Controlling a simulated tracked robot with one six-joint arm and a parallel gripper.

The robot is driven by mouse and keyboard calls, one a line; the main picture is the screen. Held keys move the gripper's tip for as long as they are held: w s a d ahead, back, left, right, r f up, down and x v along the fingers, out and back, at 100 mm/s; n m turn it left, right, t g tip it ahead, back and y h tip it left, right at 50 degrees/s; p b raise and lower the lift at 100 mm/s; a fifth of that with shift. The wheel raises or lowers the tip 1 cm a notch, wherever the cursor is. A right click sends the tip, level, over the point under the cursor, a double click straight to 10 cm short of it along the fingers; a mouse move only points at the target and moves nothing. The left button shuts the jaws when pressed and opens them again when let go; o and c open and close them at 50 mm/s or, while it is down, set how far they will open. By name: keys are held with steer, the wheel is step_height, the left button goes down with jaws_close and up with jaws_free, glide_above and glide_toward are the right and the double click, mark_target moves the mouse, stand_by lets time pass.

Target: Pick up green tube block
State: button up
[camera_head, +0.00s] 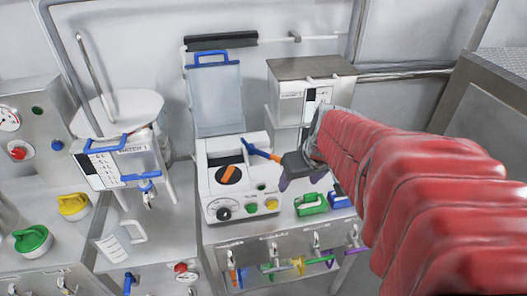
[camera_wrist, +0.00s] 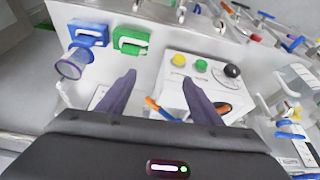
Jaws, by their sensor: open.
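The green tube block (camera_head: 311,204) sits on the counter, right of the white machine and near the counter's front edge. It also shows in the wrist view (camera_wrist: 131,40), past the tip of the left finger. My gripper (camera_head: 301,182) is open and empty, with its fingers pointing down, just behind the green block in the head view. In the wrist view its two dark fingers (camera_wrist: 159,78) are spread apart, and the block is not between them.
A blue block (camera_wrist: 88,35) stands beside the green block; a round transparent piece (camera_wrist: 74,64) is at it. The white machine (camera_head: 238,187) with coloured knobs stands left of my gripper. A grey-topped box (camera_head: 311,68) stands behind. Hanging tools (camera_head: 298,264) line the counter front.

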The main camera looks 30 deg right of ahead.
glide_toward(312, 195)
steer(key=v, duration=0.3)
steer(key=shift+s+a+r+m, duration=0.15)
steer(key=shift+m, duration=0.25)
steer(key=x, duration=0.8)
steer(key=shift+f, duration=0.3)
steer(key=shift+w+x, duration=0.15)
steer(key=shift+x, duration=1.15)
steer(key=shift+w+x, duration=0.1)
steer(key=shift+x, duration=1.2)
steer(key=shift+r, duration=0.1)
steer(key=shift+c, duration=0.6)
jaws_close()
